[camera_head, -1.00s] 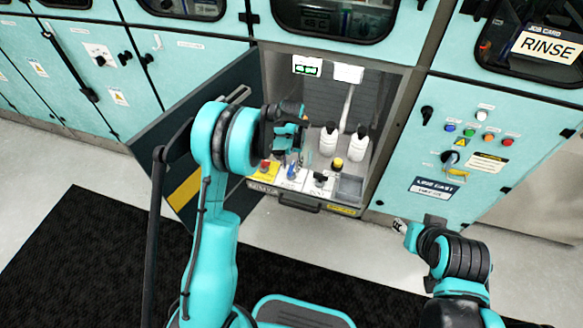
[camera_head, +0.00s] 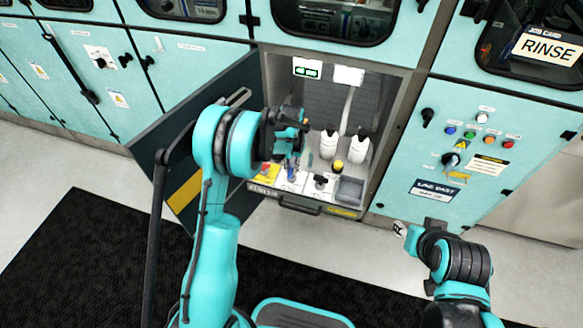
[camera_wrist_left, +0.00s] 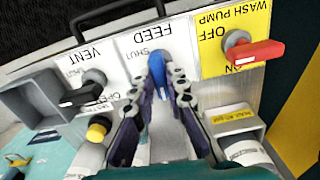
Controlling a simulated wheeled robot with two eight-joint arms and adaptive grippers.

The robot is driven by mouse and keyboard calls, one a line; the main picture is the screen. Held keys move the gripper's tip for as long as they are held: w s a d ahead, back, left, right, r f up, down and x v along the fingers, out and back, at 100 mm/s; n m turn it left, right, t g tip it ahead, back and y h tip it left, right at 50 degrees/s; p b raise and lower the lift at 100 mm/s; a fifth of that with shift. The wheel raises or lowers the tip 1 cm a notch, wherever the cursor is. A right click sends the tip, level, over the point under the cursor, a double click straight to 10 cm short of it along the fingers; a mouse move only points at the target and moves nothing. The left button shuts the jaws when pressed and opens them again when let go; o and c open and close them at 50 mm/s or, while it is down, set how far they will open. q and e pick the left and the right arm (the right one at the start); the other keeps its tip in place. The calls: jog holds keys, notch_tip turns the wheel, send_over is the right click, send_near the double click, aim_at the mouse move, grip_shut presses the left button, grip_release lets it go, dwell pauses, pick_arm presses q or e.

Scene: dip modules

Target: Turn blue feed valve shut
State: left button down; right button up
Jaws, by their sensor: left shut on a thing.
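The blue feed valve (camera_wrist_left: 157,72) is under the FEED label on a white panel in the left wrist view, with the word SHUT beside its upper end. My left gripper (camera_wrist_left: 160,92) is around the blue handle with a finger on each side, shut on it. In the head view the left gripper (camera_head: 291,150) is inside the open cabinet, above the valve row, and the small blue valve (camera_head: 292,173) shows just below it. The fingers hide part of the handle. My right gripper (camera_head: 400,229) is outside, low in front of the right panel, too small to judge its fingers.
The red wash pump handle (camera_wrist_left: 255,54) and the black vent handle (camera_wrist_left: 80,95) flank the feed valve. A yellow knob (camera_wrist_left: 97,130) is near the vent. White bottles (camera_head: 328,142) stand behind. The open cabinet door (camera_head: 185,150) is left of my arm.

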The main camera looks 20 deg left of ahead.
pick_arm(q)
jog(key=m, duration=0.4)
jog(key=shift+m, duration=0.4)
jog(key=m, duration=0.4)
jog(key=shift+b, duration=0.4)
jog(key=m, duration=0.4)
jog(key=shift+m, duration=2.2)
jog(key=c, duration=1.5)
grip_release()
jog(key=shift+c, duration=0.2)
